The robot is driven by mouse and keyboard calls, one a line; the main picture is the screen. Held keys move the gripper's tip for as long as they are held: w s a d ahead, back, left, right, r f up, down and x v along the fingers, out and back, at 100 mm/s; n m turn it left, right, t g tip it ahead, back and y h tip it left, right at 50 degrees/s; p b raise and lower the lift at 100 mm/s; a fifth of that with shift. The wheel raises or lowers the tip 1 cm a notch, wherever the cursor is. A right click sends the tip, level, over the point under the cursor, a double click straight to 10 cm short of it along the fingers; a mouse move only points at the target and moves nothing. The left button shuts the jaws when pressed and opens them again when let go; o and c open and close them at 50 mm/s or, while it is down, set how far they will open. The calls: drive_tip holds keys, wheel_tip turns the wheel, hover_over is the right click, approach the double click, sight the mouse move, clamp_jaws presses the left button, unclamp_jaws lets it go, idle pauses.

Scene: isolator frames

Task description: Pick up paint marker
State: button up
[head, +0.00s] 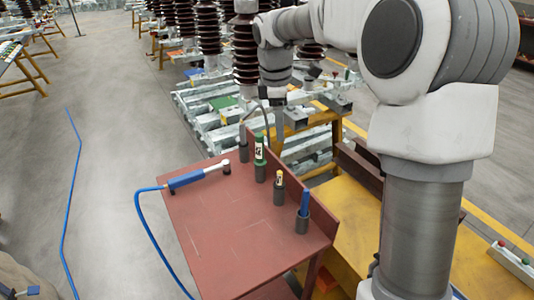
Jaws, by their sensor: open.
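Several marker-like sticks stand upright in grey cup holders along the right side of a red-brown table (215,225). One is a green and white stick (259,150), one is a shorter yellow stick with a dark label (279,180), and one is a blue stick (304,203). I cannot tell for sure which is the paint marker. My gripper (272,128) hangs above the table's far right corner, close behind the green and white stick. It is open and seems empty. Its fingertips are small and partly hidden.
A blue-handled tool (198,177) with a blue hose lies at the table's back left. Brown ribbed insulators (245,50) and metal frames stand behind. A yellow bench (360,225) adjoins the table's right. The table's front surface is clear.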

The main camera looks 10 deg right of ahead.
drive_tip(key=w+d+f+n+g+y, duration=0.1)
drive_tip(key=w+f+n, duration=0.3)
drive_tip(key=w+f, duration=0.4)
approach(280, 172)
drive_tip(key=shift+n, duration=0.3)
drive_tip(key=f, duration=0.7)
drive_tip(key=shift+w+a, duration=0.25)
drive_tip(key=shift+w, duration=0.05)
drive_tip(key=shift+s+d+f, duration=0.1)
drive_tip(key=shift+d+f, duration=0.05)
drive_tip(key=shift+f, duration=1.15)
drive_tip(key=shift+s+d+f, duration=0.1)
drive_tip(key=shift+d+f, duration=0.05)
drive_tip(key=shift+f, duration=1.2)
clamp_jaws()
